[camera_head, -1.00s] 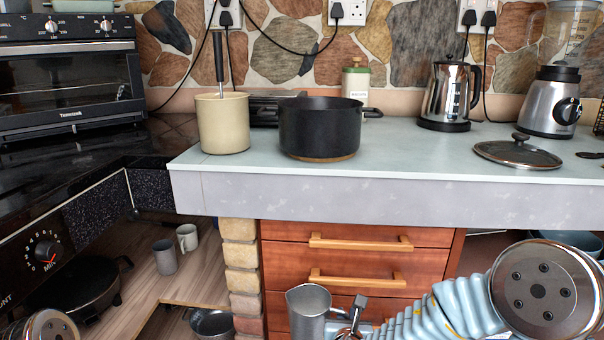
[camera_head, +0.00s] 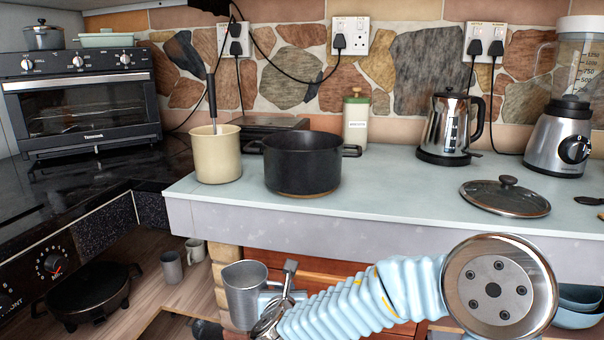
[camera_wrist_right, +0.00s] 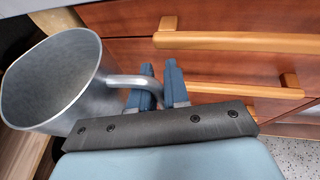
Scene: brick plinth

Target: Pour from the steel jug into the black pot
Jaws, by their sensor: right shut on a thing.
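The steel jug (camera_head: 246,290) is held upright, or nearly so, below the counter's front edge in the head view. In the right wrist view the jug (camera_wrist_right: 55,82) shows its open mouth at the left, and its handle runs between the fingers. My right gripper (camera_wrist_right: 158,88) is shut on that handle; in the head view the gripper (camera_head: 272,310) is partly hidden by its arm. The jug's contents cannot be made out. The black pot (camera_head: 303,165) stands open on the counter, above and to the right of the jug. My left gripper is not in view.
A cream pot (camera_head: 218,158) with an upright handle in it stands left of the black pot. A kettle (camera_head: 448,125), a glass lid (camera_head: 505,196) and a blender (camera_head: 562,135) are to the right. The counter's front edge (camera_head: 380,228) lies between jug and pot height.

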